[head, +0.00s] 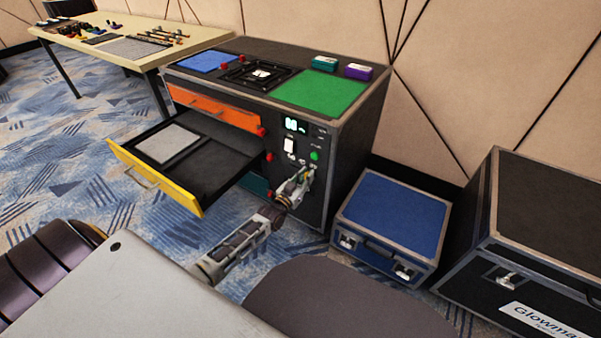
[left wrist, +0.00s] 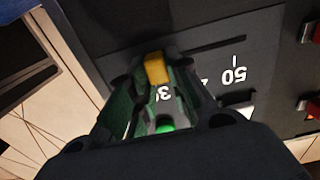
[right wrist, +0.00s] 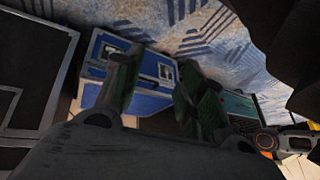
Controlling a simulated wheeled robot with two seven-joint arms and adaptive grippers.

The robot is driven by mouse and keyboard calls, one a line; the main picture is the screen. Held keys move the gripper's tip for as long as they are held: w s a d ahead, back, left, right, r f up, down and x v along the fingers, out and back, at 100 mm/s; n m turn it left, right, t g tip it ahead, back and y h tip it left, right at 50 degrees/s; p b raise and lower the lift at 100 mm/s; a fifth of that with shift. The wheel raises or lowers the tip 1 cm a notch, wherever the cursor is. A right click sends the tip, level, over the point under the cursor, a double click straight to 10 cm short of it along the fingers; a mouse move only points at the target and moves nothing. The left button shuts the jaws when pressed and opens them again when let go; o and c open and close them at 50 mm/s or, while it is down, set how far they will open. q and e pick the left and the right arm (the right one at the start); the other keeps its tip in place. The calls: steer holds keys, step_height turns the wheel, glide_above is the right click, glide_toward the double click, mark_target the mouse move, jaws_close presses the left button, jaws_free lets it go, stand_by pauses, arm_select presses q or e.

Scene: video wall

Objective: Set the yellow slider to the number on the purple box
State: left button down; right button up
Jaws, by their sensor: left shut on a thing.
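The purple box (head: 358,71) lies on the back right of the black console's top (head: 300,52); its number is too small to read. My left gripper (head: 292,188) is at the console's front panel, low on the right. In the left wrist view, the left gripper (left wrist: 155,72) is shut on the yellow slider (left wrist: 157,69), with a finger on each side. White scale marks show by it: 50 is clear, while a number starting with 3 and another are partly hidden. My right gripper (right wrist: 157,75) is open and empty, with its fingers apart.
A yellow-fronted drawer (head: 157,178) stands open left of my left gripper. A blue-topped case (head: 393,215) is right of the console, with a larger black case (head: 545,220) beyond. A green box (head: 325,63) is beside the purple one. A table (head: 125,50) stands at the back left.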

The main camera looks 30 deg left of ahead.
arm_select(q)
steer(key=shift+s+d+p, duration=0.1)
steer(key=shift+d+p, duration=0.25)
steer(key=shift+d, duration=0.65)
arm_select(e)
steer(key=shift+s+d+r, duration=0.1)
steer(key=shift+d+r, duration=0.05)
steer(key=shift+r, duration=0.4)
steer(key=shift+s+d+r, duration=0.1)
steer(key=shift+r, duration=0.4)
arm_select(q)
steer(key=c, duration=1.3)
jaws_free()
steer(key=shift+d, duration=0.1)
arm_select(e)
steer(key=shift+d, duration=0.1)
arm_select(q)
steer(key=shift+s, duration=0.15)
steer(key=shift+s+a, duration=0.15)
steer(key=shift+s, duration=1.8)
steer(key=shift+s+a, duration=0.2)
steer(key=shift+s, duration=1.7)
steer(key=shift+s+a, duration=0.15)
steer(key=shift+s, duration=1.8)
